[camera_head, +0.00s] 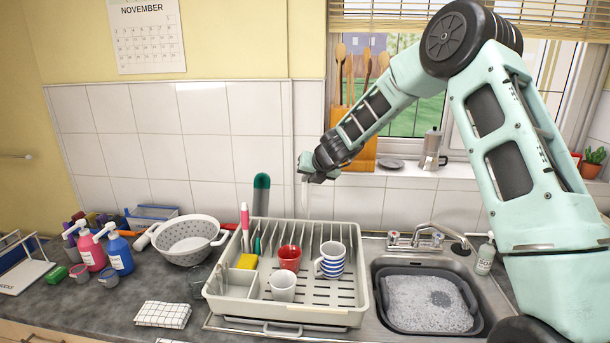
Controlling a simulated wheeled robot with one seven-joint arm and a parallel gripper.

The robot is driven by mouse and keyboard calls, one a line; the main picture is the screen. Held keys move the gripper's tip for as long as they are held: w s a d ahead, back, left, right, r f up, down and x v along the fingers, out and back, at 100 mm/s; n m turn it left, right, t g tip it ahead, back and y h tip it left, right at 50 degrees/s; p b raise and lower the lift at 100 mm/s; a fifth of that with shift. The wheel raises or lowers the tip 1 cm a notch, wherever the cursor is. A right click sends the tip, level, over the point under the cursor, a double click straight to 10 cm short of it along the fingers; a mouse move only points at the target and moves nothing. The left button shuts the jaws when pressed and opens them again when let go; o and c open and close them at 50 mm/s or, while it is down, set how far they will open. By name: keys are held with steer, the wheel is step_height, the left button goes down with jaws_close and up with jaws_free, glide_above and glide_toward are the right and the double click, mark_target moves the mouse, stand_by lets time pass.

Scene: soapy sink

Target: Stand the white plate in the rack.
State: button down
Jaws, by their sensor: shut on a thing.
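My gripper (306,174) is above the back of the dish rack, apart from it, and shut on a thin white thing. This looks like the white plate (304,195) seen nearly edge-on, hanging upright below the fingers. Its face is hardly visible, and I cannot tell whether its lower edge touches the slots. The cream dish rack (213,297) stands left of the sink, with a row of upright dividers along its back. A red cup (289,258), a blue-striped mug (331,261) and a white cup (283,288) stand in its front part.
A yellow sponge (246,262) and brushes are at the rack's left end. A white colander (187,243) and soap bottles (119,252) stand further left. The sink basin (430,303) holds suds. A moka pot (431,150) stands on the sill.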

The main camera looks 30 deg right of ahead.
step_height(320, 180, down, 16)
steer(key=b, duration=1.4)
stand_by(0.3)
steer(key=c, duration=1.5)
jaws_free()
steer(key=shift+s, duration=0.1)
steer(key=v, duration=1.7)
steer(key=shift+s+r, duration=0.15)
